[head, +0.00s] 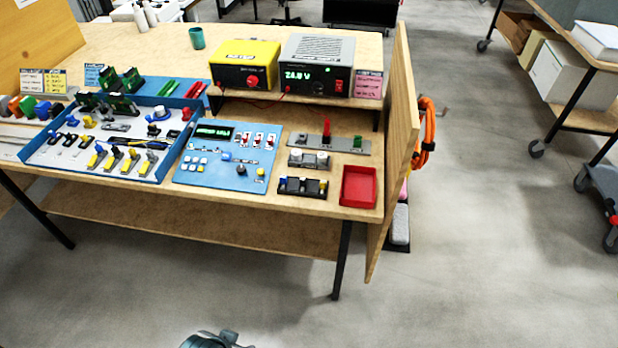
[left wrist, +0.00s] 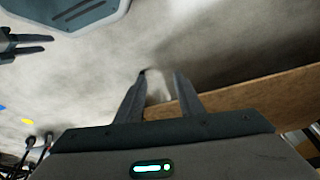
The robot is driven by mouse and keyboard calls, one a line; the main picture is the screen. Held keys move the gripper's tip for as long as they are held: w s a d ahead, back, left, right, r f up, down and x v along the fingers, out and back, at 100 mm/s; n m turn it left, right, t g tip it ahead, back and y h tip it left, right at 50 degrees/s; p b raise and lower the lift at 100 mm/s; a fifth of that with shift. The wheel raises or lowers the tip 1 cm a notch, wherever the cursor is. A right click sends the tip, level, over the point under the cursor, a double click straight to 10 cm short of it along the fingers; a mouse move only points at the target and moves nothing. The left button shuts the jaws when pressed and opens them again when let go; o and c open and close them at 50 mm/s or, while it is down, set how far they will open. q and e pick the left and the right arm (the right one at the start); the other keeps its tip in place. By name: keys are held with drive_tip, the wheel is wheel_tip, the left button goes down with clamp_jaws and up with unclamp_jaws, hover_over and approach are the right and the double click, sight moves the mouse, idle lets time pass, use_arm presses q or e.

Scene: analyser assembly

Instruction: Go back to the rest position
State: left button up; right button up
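My left gripper (left wrist: 160,75) shows in the left wrist view. Its two dark fingers stand apart with nothing between them, over the grey floor and beside a wooden board edge (left wrist: 250,95). At the left edge of the same view, two dark fingers of what looks like my right gripper (left wrist: 42,44) are apart and empty. Neither gripper's fingers show in the head view; only a grey-blue piece of my own body shows at its bottom edge. No gripper touches anything on the workbench (head: 300,205).
On the bench are a blue parts tray (head: 165,172), a blue analyser panel (head: 215,182), a red bin (head: 359,187), and yellow (head: 243,52) and grey (head: 318,48) power supplies. A wooden side panel (head: 400,130) closes the right end. Floor in front is clear. A cart (head: 600,190) stands right.

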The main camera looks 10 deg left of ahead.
use_arm(q)
drive_tip(key=s+d+f, duration=0.1)
drive_tip(key=s+f, duration=0.2)
drive_tip(key=f, duration=1.2)
drive_tip(key=s+d+f+t+h, duration=0.1)
drive_tip(key=s+f, duration=0.3)
drive_tip(key=f, duration=1.1)
drive_tip(key=shift+m, duration=0.3)
